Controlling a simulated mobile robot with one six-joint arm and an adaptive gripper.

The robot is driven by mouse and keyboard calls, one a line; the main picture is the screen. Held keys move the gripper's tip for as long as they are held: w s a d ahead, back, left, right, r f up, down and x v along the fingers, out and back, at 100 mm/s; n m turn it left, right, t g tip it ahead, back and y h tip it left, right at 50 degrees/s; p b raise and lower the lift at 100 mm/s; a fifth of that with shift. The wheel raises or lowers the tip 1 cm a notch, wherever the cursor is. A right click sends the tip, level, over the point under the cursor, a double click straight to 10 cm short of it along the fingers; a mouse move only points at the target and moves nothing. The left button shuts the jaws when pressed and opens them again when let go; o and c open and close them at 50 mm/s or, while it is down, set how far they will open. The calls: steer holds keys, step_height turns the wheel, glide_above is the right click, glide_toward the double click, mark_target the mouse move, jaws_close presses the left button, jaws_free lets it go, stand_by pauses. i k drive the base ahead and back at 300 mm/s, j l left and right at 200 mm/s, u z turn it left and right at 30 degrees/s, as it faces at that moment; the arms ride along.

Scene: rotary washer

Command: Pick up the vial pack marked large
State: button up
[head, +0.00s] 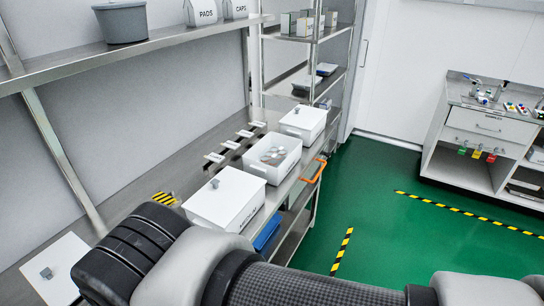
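I cannot make out a vial pack marked large. A closed white box (225,199) with a grey knob stands on the steel bench. A second lidded white box (303,121) stands farther back, and another white lid (60,265) with a grey knob shows at lower left. My arm crosses the foreground; my gripper's fingers are not in view.
A steel shelf (180,38) above the bench holds a grey tub (122,21) and cartons marked PADS (204,12) and CAPS (237,9). A rack (315,55) stands behind. An orange handle (315,171) juts from the bench edge. Green floor (385,165) is open to the right, before a cabinet (489,130).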

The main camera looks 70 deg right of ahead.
mark_target(274, 154)
steer(key=z, duration=2.15)
steer(key=i+l, duration=0.3)
steer(key=i, duration=0.25)
steer(key=i+l+u, duration=0.15)
steer(key=i+l, duration=0.15)
steer(key=i, duration=0.3)
steer(key=i+l, duration=0.35)
steer(key=i, duration=0.2)
